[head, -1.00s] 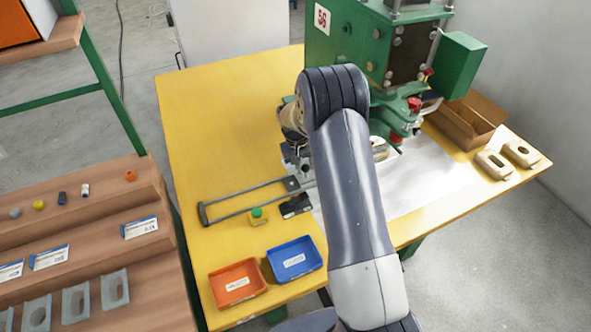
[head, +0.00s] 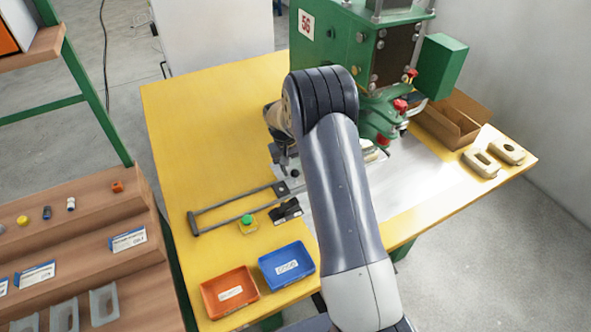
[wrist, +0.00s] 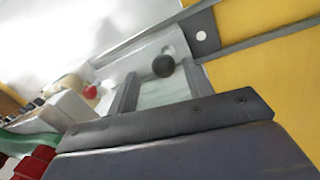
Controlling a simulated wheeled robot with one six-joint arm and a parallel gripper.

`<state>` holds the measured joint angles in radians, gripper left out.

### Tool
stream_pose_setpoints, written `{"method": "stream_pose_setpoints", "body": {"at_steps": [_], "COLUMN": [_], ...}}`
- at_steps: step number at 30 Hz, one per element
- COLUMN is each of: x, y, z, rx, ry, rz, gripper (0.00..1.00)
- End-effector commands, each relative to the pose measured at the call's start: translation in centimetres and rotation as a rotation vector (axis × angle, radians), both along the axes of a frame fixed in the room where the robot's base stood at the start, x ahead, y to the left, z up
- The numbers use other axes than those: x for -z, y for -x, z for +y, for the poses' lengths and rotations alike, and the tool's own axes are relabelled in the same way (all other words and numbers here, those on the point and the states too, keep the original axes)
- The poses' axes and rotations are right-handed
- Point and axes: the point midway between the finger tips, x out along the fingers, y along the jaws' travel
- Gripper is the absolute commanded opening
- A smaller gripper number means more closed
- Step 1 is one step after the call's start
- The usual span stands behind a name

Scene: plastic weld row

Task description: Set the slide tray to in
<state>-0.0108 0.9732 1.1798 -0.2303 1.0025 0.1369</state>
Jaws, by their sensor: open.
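The slide tray's two dark rails (head: 235,208) run out to the left over the yellow table, joined by an end bar. In the wrist view a rail (wrist: 262,38) meets a dark block with a pale dot (wrist: 201,38). A round black knob (wrist: 163,66) stands over a pale metal plate, apparently the tray. My gripper (wrist: 160,78) is open, with its two fingers to either side of the knob as seen from the wrist. I cannot tell whether they touch it.
The green press (head: 345,50) stands behind my arm. Orange (head: 230,311) and blue (head: 286,284) bins are at the front. A cardboard box (head: 462,130) and beige parts (head: 481,164) lie at the right.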

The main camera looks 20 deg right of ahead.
Motion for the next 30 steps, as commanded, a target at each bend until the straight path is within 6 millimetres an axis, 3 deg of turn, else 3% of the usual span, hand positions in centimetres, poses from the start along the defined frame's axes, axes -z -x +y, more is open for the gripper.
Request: {"method": "stream_pose_setpoints", "body": {"at_steps": [6, 13, 19, 30], "x": [-4.5, -7.9, -8.7, -8.2], "y": [-0.1, -0.1, 0.0, 0.0], "z": [0.8, 1.5, 1.6, 1.5], "rx": [0.000, -0.001, 0.000, 0.001], "ry": [0.000, 0.000, 0.000, 0.000], "rz": [-0.006, -0.003, 0.000, 0.001], "gripper": [0.49, 0.49, 0.49, 0.49]}}
